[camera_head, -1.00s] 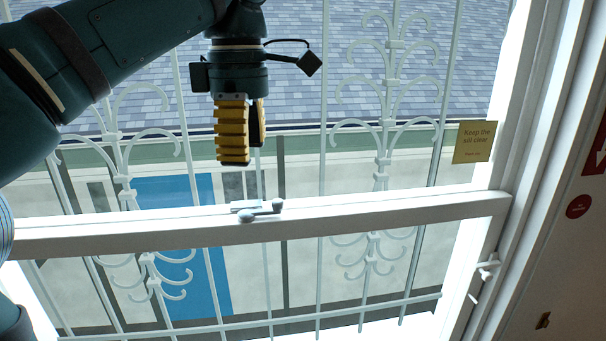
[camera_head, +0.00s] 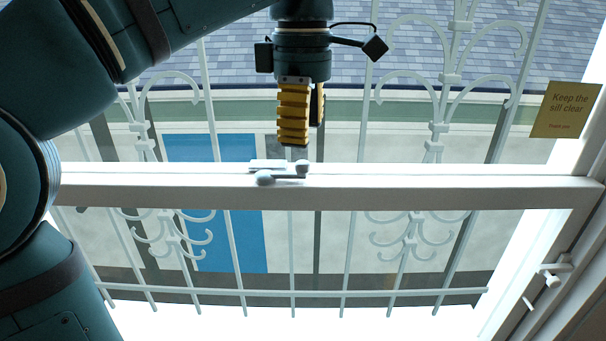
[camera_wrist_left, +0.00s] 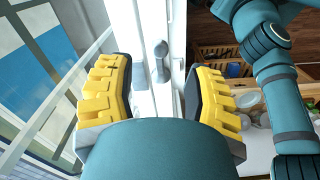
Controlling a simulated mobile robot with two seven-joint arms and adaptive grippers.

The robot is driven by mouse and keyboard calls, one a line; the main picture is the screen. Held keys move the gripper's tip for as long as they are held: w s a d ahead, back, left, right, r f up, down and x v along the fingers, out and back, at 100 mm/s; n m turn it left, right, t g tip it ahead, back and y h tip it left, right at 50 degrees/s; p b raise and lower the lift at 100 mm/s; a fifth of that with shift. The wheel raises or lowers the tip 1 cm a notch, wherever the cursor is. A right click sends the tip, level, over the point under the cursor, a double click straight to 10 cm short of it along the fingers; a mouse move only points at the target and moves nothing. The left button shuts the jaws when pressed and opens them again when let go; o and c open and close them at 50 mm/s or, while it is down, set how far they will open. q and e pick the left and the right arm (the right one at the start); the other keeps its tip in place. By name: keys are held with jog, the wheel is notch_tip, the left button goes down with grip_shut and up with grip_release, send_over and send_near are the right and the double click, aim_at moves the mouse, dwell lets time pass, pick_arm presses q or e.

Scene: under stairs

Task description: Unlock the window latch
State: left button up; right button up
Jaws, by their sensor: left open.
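The window latch (camera_head: 282,174) is a small grey lever with rounded ends on the white meeting rail (camera_head: 420,192) of the window. It also shows in the left wrist view (camera_wrist_left: 161,62), between and beyond my fingers. My left gripper (camera_head: 298,138) points down just above the latch in the head view, with its yellow ridged fingers side-on. In the left wrist view my left gripper (camera_wrist_left: 158,95) is open, one finger on each side of the rail, with nothing held. Whether a fingertip touches the latch cannot be told. My right gripper is not in view.
White scrolled window bars (camera_head: 440,100) stand behind the glass. A yellow sign (camera_head: 566,110) is at the right of the window. A second catch (camera_head: 550,272) is on the right frame. The wrist view shows a wooden crate (camera_wrist_left: 215,52) at the right.

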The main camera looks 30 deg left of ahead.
aim_at(303, 162)
pick_arm(q)
notch_tip(303, 162, down, 6)
jog(key=shift+r+b, duration=0.1)
jog(key=shift+b, duration=0.6)
grip_shut()
